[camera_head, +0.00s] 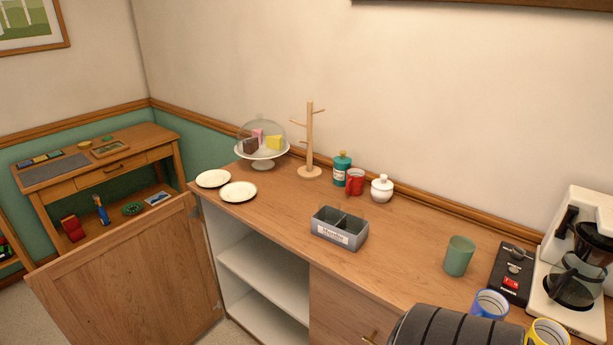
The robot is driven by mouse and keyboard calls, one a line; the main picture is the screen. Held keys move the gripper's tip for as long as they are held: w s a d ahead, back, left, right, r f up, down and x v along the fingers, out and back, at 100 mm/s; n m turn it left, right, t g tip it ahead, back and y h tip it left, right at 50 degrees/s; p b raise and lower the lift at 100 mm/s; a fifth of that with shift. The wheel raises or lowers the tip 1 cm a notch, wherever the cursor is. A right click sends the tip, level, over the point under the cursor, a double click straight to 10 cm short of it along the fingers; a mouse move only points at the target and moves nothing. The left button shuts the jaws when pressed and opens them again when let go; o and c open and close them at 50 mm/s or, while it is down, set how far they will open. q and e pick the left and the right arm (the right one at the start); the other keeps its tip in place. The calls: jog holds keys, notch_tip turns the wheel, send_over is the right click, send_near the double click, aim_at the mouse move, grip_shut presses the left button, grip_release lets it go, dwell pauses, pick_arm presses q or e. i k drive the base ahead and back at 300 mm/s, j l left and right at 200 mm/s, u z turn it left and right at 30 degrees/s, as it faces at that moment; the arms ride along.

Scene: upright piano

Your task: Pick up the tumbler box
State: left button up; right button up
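A small grey open box (352,241) with a white label on its front stands upright on the wooden counter, near the middle of the view. A divider splits it into compartments, which look empty. The label's writing is too small to read surely; this is the only thing that looks like the tumbler box. A plain green tumbler (459,256) stands on the counter to its right, apart from it. Neither of my grippers is in view, and nothing is touching the box.
On the counter (415,265), a red mug (355,181), white jar (382,188), teal bottle (341,168) and wooden mug tree (309,140) stand behind the box. Plates (238,192) lie left. A coffee maker (577,270) stands right. A cabinet door (140,275) hangs open.

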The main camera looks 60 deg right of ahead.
aim_at(350, 241)
jog(key=i+z, duration=0.2)
jog(key=i, duration=0.2)
jog(key=i+j+z, duration=0.15)
jog(key=i, duration=0.25)
jog(key=i+j+z, duration=0.1)
jog(key=z, duration=0.3)
jog(key=i+j+z, duration=0.1)
jog(key=z, duration=0.25)
jog(key=i+j+z, duration=0.1)
jog(key=z, duration=0.3)
jog(key=j+z, duration=0.25)
jog(key=z, duration=0.15)
